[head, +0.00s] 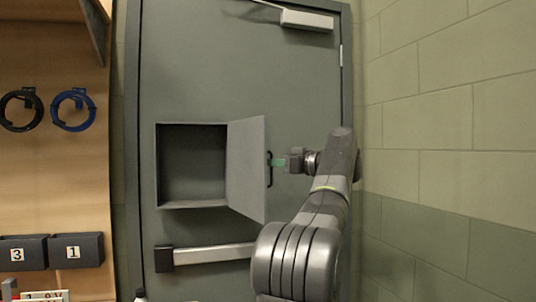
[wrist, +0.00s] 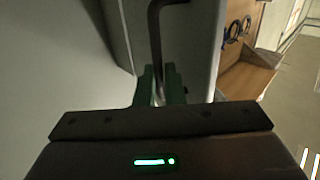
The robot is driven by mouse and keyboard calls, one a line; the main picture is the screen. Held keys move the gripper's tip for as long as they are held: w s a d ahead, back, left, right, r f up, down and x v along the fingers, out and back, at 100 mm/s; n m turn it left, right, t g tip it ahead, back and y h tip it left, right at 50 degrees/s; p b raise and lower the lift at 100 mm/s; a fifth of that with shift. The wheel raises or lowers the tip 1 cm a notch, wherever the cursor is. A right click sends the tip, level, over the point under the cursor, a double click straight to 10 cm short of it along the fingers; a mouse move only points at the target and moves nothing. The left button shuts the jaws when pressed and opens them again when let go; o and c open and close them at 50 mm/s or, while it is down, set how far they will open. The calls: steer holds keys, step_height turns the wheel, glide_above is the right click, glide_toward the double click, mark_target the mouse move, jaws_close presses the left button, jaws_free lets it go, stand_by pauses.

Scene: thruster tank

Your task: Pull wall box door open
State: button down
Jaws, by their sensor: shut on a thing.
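The wall box (head: 192,165) is a grey recess with its opening facing me, and its inside looks empty. Its grey door (head: 246,168) is hinged on the right and stands swung well out. A dark bar handle (head: 269,170) runs upright near the door's free edge. My gripper (head: 278,162) reaches it from the right, with green fingers shut on the handle. In the wrist view, the handle (wrist: 154,40) comes down between the green fingertips (wrist: 160,84), with the door panel (wrist: 190,50) beside it.
A large grey door (head: 230,80) carries the box, with a push bar (head: 212,255) below and a closer (head: 305,20) above. A block wall (head: 440,150) is at the right. Coiled cables (head: 72,110) and numbered bins (head: 76,250) are at the left.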

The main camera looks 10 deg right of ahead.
steer(key=shift+w+d+f+n+g+y+p, duration=0.15)
steer(key=shift+w+d+n+g+y+p, duration=0.15)
steer(key=shift+w+d+p, duration=0.1)
steer(key=c, duration=1.7)
jaws_free()
steer(key=shift+a+f, duration=0.1)
steer(key=shift+o, duration=0.9)
steer(key=shift+w+a, duration=0.15)
steer(key=shift+w, duration=0.2)
steer(key=v, duration=1.4)
steer(key=shift+s, duration=0.2)
steer(key=x, duration=1.3)
steer(key=shift+w+a, duration=0.25)
steer(key=shift+a, duration=0.05)
